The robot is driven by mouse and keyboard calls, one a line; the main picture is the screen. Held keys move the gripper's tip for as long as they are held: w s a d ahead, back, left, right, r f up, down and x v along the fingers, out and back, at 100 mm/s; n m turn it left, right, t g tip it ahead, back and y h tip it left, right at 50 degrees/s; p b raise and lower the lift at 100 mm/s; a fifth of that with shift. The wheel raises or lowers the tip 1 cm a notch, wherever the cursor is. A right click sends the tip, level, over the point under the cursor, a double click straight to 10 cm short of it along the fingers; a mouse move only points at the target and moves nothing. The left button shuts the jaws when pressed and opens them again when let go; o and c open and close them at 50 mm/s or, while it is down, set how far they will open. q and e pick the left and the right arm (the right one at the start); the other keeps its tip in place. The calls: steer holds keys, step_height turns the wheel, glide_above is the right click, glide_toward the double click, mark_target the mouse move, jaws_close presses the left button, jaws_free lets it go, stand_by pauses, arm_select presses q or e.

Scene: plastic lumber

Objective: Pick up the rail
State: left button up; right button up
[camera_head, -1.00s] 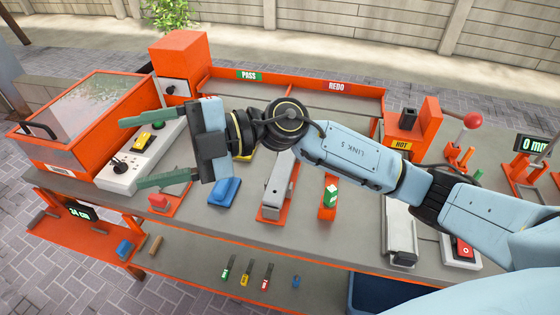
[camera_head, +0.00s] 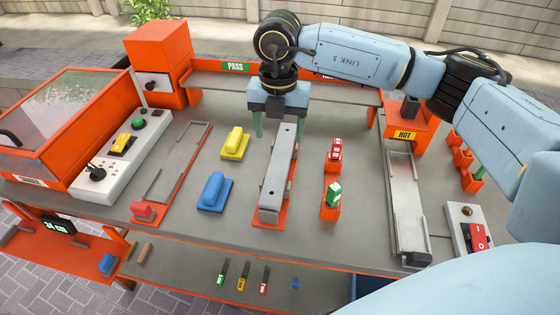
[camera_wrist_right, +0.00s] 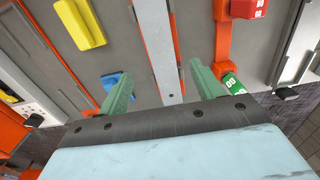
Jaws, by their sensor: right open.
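The rail (camera_head: 278,175) is a long light-grey bar with small holes, lying on an orange stand (camera_head: 270,220) in the middle of the bench. In the right wrist view the rail (camera_wrist_right: 163,48) runs up the picture between the two green fingers. My right gripper (camera_head: 279,127) is open and empty, with its fingers pointing down around the rail's far end, one to each side. It also shows in the right wrist view (camera_wrist_right: 162,88). I cannot tell how far the fingertips are above the bench. My left gripper is not in view.
Blue (camera_head: 214,192) and yellow (camera_head: 235,143) blocks stand left of the rail. Red (camera_head: 335,150) and green (camera_head: 333,195) pieces sit on an orange stand to the right. A grey channel (camera_head: 405,205) lies farther right, and a white control panel (camera_head: 122,150) at left.

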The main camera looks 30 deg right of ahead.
mark_target(280, 158)
step_height(280, 158, down, 8)
steer(key=shift+d+f, duration=0.1)
steer(key=shift+d, duration=0.05)
stand_by(0.3)
steer(key=c, duration=1.2)
steer(key=shift+c, duration=0.2)
